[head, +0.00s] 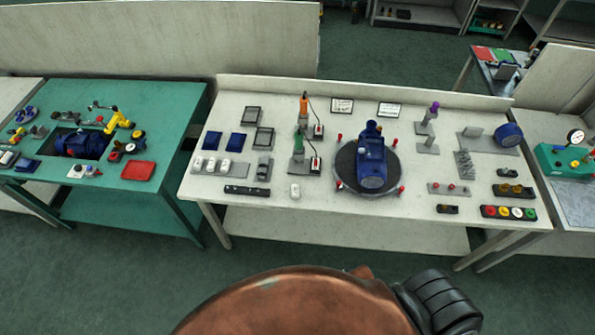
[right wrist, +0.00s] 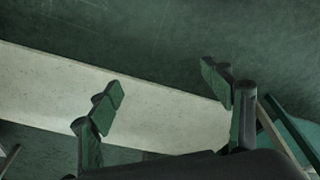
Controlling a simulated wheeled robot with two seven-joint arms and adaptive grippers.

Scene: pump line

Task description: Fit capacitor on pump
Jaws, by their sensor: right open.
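The blue pump (head: 371,160) sits on a dark round turntable (head: 347,166) at the middle right of the central white bench. Several small white rounded parts, which look like capacitors, lie on this bench. Three are in a row at its left (head: 211,165), and a single one (head: 295,190) lies near the front edge, left of the turntable. My right gripper (right wrist: 163,95) is open and empty in the right wrist view, with a pale surface and green floor beyond its fingers. Neither gripper shows in the head view, and my left gripper is in no view.
The white bench (head: 330,205) also holds blue and framed trays at left, upright tools (head: 304,105) behind, and a row of coloured buttons (head: 508,212) at front right. A green bench (head: 160,105) stands left, another bench right. Floor is clear before the white bench.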

